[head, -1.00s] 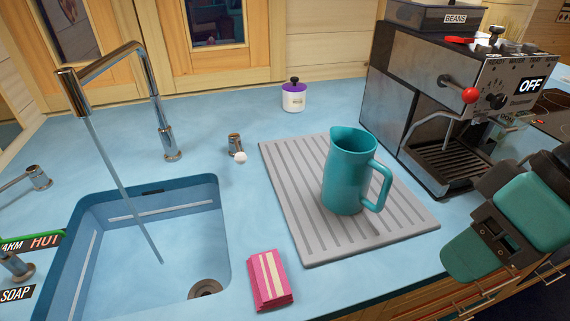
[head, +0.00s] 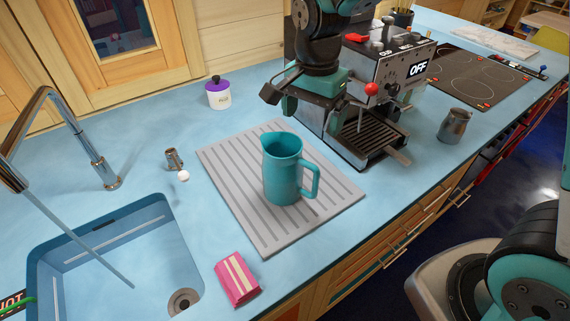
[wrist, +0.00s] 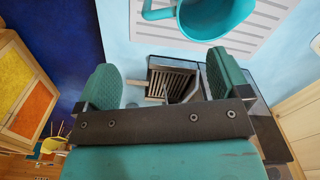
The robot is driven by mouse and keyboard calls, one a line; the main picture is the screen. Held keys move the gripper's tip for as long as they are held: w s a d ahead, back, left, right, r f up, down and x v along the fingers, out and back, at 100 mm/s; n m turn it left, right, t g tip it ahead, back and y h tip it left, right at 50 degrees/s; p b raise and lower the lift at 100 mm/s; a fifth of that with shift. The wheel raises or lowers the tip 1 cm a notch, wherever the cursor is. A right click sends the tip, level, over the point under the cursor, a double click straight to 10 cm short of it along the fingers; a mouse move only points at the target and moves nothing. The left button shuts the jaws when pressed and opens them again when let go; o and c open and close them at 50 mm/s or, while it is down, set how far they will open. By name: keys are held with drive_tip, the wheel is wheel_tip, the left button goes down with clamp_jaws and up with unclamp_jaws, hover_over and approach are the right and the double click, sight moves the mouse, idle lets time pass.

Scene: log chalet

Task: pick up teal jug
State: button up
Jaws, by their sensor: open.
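The teal jug (head: 284,172) stands upright on a grey ribbed draining mat (head: 240,208), its handle toward the right of the head view. My gripper (head: 279,100) is open and empty, above and behind the jug in front of the coffee machine. In the wrist view the open fingers of my gripper (wrist: 165,80) point toward the jug (wrist: 215,18), which is at the top edge and partly cut off, beyond the fingertips. Nothing is between the fingers.
The coffee machine (head: 390,70) stands close behind my gripper. A sink (head: 60,270) and tap (head: 95,160) are at left. A pink sponge-like pack (head: 236,281) lies in front of the mat. A white pot with purple lid (head: 219,97) and a metal pitcher (head: 454,126) stand on the counter.

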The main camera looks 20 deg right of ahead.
sight(308, 167)
wheel_tip(308, 167, down, 15)
drive_tip(key=p, duration=0.3)
drive_tip(key=shift+r, duration=0.1)
drive_tip(key=c, duration=1.5)
drive_tip(key=shift+r, duration=0.1)
